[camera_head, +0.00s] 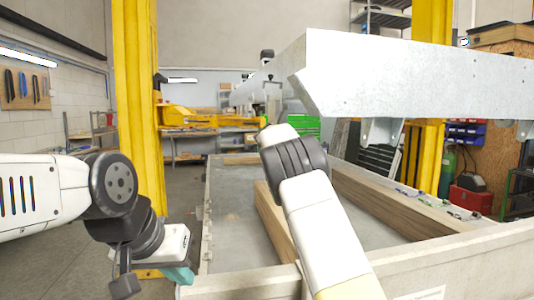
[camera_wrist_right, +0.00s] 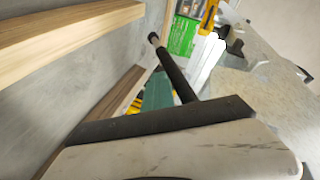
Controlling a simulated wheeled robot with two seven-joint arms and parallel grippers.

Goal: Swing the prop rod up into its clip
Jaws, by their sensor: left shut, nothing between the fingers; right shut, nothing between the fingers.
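A dark rod (camera_wrist_right: 173,68), which looks like the prop rod, slants up and left in the right wrist view to a rounded tip. My right gripper (camera_wrist_right: 157,92) is shut, its teal fingers just left of the rod; I cannot tell if they touch. In the head view my right arm hides that gripper, and I cannot make out the rod. Metal brackets (camera_head: 381,131) hang under the raised grey frame (camera_head: 420,80); I cannot tell which part is the clip. My left gripper (camera_head: 179,275) is shut and empty, low at the left beside the trailer bed.
The trailer bed (camera_head: 232,190) lies below the frame, with wooden beams (camera_head: 385,203) along it. Small items (camera_head: 430,201) lie on its right side. A yellow post (camera_head: 140,110) stands at the left, a red toolbox (camera_head: 470,198) at the right. Floor at the left is clear.

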